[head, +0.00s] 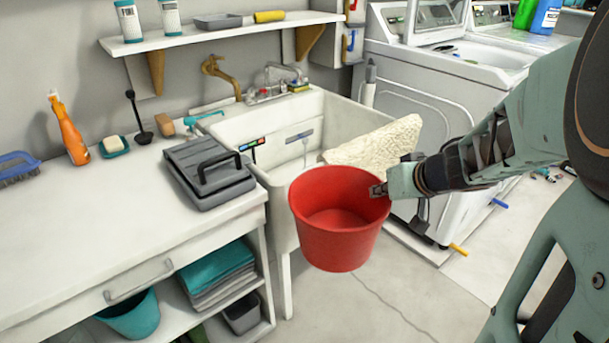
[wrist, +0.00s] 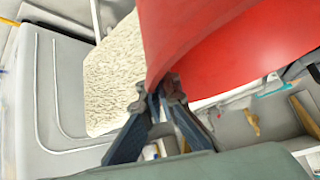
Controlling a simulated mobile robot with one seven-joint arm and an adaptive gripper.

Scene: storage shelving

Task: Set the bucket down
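A red bucket (head: 338,235) hangs upright in the air in front of the sink in the head view. It looks empty inside. My gripper (head: 379,190) is at the right side of its rim, with the fingers closed on the bucket's wall. In the wrist view the bucket (wrist: 225,45) fills the upper right, and my gripper's fingertips (wrist: 162,90) meet at its edge. The bucket's far side is hidden in the wrist view.
A white sink (head: 285,125) with a cream towel (head: 375,145) on its edge stands behind the bucket. The counter (head: 85,225) at left holds a grey case (head: 208,170), a spray bottle (head: 70,130) and a brush (head: 17,168). Washers stand behind at right. Floor (head: 400,300) below looks clear.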

